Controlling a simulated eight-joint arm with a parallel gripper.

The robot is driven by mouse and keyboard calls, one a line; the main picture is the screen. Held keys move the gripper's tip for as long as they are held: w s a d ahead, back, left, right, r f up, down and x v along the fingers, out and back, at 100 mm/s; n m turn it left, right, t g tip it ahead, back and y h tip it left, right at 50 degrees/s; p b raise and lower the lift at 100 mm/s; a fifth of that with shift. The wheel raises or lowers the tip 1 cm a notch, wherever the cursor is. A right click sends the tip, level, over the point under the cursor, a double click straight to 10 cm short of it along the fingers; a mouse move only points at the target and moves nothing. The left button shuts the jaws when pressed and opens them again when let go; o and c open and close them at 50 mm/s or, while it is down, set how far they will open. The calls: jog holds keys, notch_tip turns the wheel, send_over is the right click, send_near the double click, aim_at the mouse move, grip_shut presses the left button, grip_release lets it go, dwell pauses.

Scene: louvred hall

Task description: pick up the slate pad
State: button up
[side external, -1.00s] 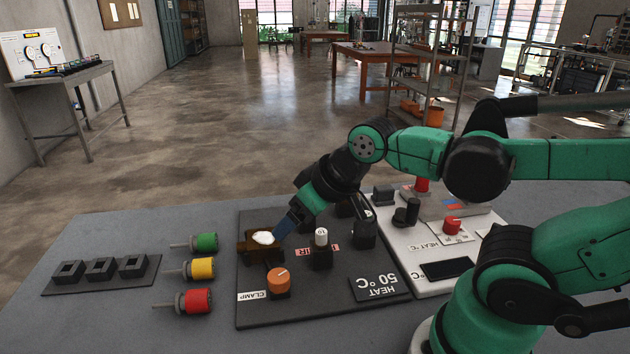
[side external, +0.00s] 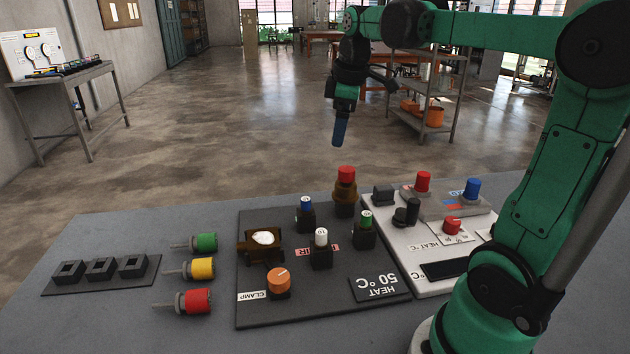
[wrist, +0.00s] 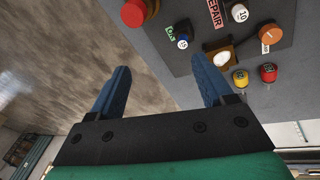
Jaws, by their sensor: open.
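No separate thing is plainly recognisable as a slate pad. A dark slate-coloured board (side external: 250,312) lies on the grey table and carries several knobs. On it a brown clamp (side external: 245,247) holds a white rounded piece (side external: 264,237); both also show in the wrist view, the white piece (wrist: 221,58) just right of the right fingertip. My gripper (side external: 340,138) is high above and behind the board, pointing down, apart from everything. In the wrist view its blue fingers (wrist: 161,66) are spread with nothing between them.
Green (side external: 205,242), yellow (side external: 202,268) and red (side external: 197,301) cylinders lie left of the board. A three-socket black holder (side external: 100,268) is farther left. A white control panel (side external: 405,268) is on the right. A red-topped knob (side external: 346,174) stands tall at the board's back.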

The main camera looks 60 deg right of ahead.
jog(key=s+d+f+n+g, duration=0.1)
jog(key=d+n+g, duration=0.1)
jog(key=d, duration=0.5)
jog(key=n+y, duration=0.1)
jog(key=n, duration=0.1)
send_over(384, 187)
notch_tip(384, 187, down, 2)
jog(key=f, duration=0.1)
jog(key=shift+g, duration=0.3)
notch_tip(384, 187, down, 15)
jog(key=shift+s+r, duration=0.1)
grip_shut()
